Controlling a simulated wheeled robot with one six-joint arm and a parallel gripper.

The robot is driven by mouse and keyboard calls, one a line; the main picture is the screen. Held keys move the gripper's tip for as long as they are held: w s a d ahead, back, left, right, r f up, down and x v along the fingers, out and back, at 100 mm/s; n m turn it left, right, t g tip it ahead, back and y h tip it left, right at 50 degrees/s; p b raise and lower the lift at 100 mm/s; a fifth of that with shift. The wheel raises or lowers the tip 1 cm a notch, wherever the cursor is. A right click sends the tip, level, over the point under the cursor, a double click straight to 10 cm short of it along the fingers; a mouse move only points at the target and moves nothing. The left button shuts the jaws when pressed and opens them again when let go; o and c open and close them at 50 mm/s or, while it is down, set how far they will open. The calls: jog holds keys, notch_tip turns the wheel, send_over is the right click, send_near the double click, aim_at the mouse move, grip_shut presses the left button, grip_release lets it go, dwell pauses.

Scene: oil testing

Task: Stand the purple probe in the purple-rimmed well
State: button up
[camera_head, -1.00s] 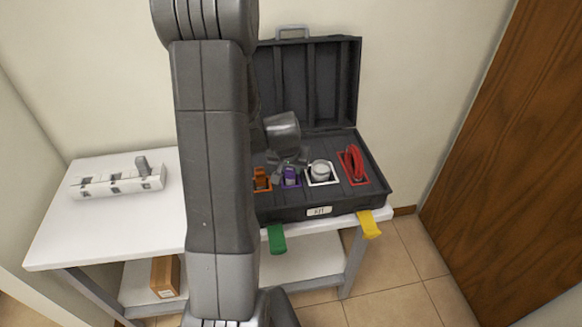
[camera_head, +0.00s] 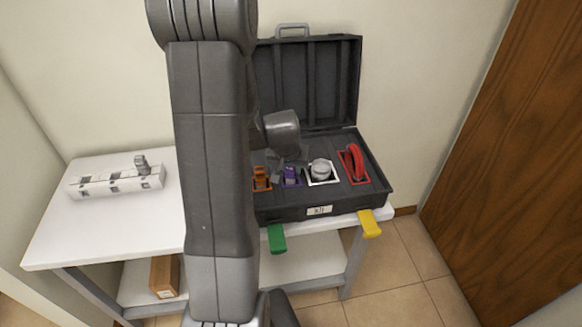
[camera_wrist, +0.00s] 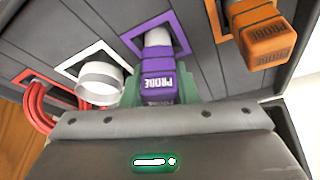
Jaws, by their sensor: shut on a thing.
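The purple probe (camera_wrist: 157,87) has a block-shaped purple head marked PROBE and a pale lower part. In the wrist view its pale part runs into the purple-rimmed well (camera_wrist: 181,36) in the case. My gripper (camera_wrist: 160,98) is shut on the purple head, with greenish fingertips on either side. In the head view the purple probe (camera_head: 290,173) shows small at the purple-rimmed well, just below my gripper (camera_head: 287,162). I cannot tell how deep the probe sits.
An orange probe (camera_wrist: 268,43) stands on one side, a white round item (camera_wrist: 100,82) and red cable (camera_wrist: 38,103) on the other. The case's open lid (camera_head: 308,85) rises behind. A white power strip (camera_head: 118,181) lies on the table's left (camera_head: 110,228).

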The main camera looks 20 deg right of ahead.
jog(key=shift+f+b, duration=0.65)
dwell(0.3)
jog(key=o, duration=0.8)
jog(key=shift+c, duration=0.2)
jog(key=p+v, duration=0.5)
jog(key=v, duration=0.6)
jog(key=shift+p, duration=0.4)
jog(key=b+x, duration=0.4)
jog(key=x, duration=0.3)
jog(key=shift+f, duration=0.15)
jog(key=shift+w+d+f+b, duration=0.2)
jog(key=shift+w+f+b, duration=0.1)
jog(key=shift+f, duration=0.35)
jog(key=shift+r, duration=0.15)
